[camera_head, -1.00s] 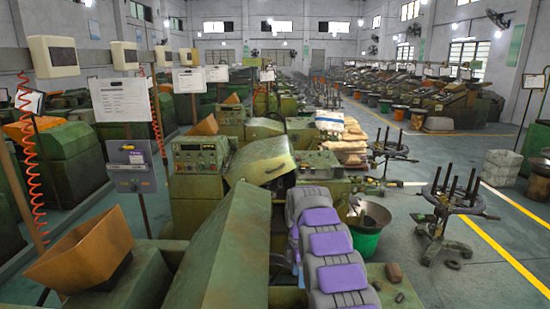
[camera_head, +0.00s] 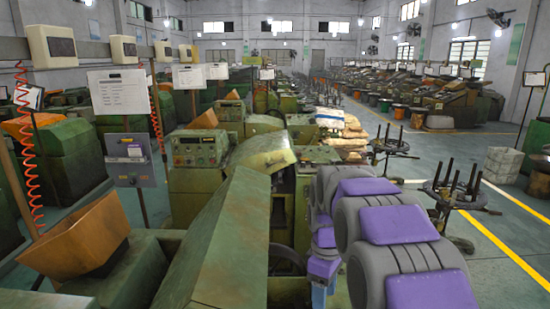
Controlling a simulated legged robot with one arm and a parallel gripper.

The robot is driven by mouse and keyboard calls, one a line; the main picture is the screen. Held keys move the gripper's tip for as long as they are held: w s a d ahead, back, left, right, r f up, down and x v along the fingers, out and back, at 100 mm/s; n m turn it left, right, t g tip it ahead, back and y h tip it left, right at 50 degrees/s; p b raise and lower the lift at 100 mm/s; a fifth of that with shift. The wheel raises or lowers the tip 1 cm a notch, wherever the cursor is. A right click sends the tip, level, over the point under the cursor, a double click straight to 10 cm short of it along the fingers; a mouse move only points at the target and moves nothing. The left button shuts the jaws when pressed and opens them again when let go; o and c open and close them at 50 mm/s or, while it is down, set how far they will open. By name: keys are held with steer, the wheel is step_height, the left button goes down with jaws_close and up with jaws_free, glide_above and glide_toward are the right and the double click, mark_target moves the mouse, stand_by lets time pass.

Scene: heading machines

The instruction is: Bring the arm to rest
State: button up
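My grey and purple arm (camera_head: 395,225) fills the lower middle and right of the head view. Its large near links run up and away from the bottom edge. Beyond them, smaller grey and purple links (camera_head: 325,220) show at their left side, bending downward. A bluish piece (camera_head: 319,291) shows low at the left of the arm. I cannot make out any gripper fingers, and the end of the arm appears hidden or out of frame.
A green heading machine (camera_head: 222,245) stands close at the left of the arm, with an orange-brown hopper (camera_head: 78,240). A control panel (camera_head: 198,150) is behind it. A dark round rack (camera_head: 455,190) stands at the right.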

steer(key=s+d+f+m+b, duration=0.1)
steer(key=s+f+m+b, duration=0.1)
steer(key=s, duration=0.9)
steer(key=s+f+m+b, duration=0.3)
steer(key=s+f+m, duration=0.2)
steer(key=s, duration=0.6)
steer(key=s+d+f+m+b, duration=0.1)
steer(key=s+f+m+b, duration=0.1)
steer(key=s, duration=0.9)
steer(key=f+m, duration=0.1)
steer(key=m, duration=0.1)
steer(key=shift+s+d+f+m+b, duration=0.15)
steer(key=shift+d+f+m+b, duration=0.15)
steer(key=shift+f, duration=0.1)
